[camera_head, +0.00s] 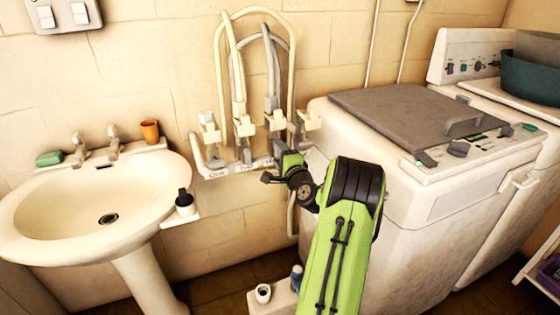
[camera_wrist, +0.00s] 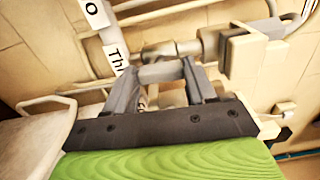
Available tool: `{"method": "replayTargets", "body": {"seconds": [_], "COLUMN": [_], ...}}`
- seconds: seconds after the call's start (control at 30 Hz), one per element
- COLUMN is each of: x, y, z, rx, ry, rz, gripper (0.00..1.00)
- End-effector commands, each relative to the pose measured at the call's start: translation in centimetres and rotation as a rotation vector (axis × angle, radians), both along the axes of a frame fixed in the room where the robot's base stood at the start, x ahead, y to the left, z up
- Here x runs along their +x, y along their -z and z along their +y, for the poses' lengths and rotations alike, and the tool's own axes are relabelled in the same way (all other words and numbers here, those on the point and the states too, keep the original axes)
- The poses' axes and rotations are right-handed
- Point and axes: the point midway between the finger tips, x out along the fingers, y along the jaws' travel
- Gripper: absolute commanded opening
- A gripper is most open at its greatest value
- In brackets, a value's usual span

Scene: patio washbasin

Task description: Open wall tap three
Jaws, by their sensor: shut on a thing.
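A row of wall taps with cream handles sits on a pale pipe manifold (camera_head: 225,170) on the tiled wall, between basin and washing machine. The third tap from the left (camera_head: 275,121) is right above my gripper (camera_head: 279,158). In the wrist view, a white label (camera_wrist: 115,57) starting "Th" lies on the pipe just left of my gripper (camera_wrist: 162,75). The two grey fingers are shut on a part of tap three between them, close to the pipe.
A top-loading washing machine (camera_head: 350,200) stands close at right. Hoses (camera_head: 291,65) loop above the taps.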

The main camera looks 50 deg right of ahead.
Motion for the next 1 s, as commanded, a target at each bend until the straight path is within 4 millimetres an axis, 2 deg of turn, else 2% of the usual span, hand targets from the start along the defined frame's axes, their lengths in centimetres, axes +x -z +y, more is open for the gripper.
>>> {"method": "replayTargets", "body": {"seconds": [0.67,0.7,0.87,1.0], "x": [0.02,0.02,0.01,0.00], "y": [0.19,0.20,0.16,0.11], "z": [0.05,0.05,0.04,0.02], "rx": [-0.055,-0.055,-0.055,-0.054], "ry": [-0.002,-0.002,-0.001,-0.001], "rz": [0.038,0.039,0.037,0.036], "gripper": [0.25,0.57,0.81,0.81]}}
